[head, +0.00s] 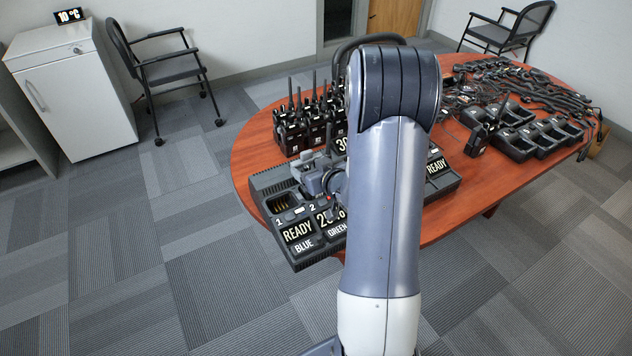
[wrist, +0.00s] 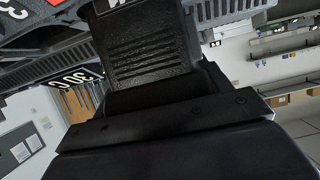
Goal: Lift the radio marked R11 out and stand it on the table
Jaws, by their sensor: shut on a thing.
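A long grey charger (head: 268,181) lies along the near edge of the oval wooden table, with display panels reading READY at both ends. My gripper (head: 331,186) is low over its left part, beside the open bay 1. In the wrist view my gripper is shut on a black ribbed radio (wrist: 150,48); a white marking is cut off at the top edge, so I cannot read it. My arm hides the middle of the charger, and I cannot tell whether the held radio is clear of its bay. No R11 marking is legible.
Several black radios (head: 300,128) stand upright behind the charger on the left. Empty charger cradles (head: 515,142) and tangled cables (head: 535,88) cover the right side of the table. Bare table (head: 252,150) shows at the far left end.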

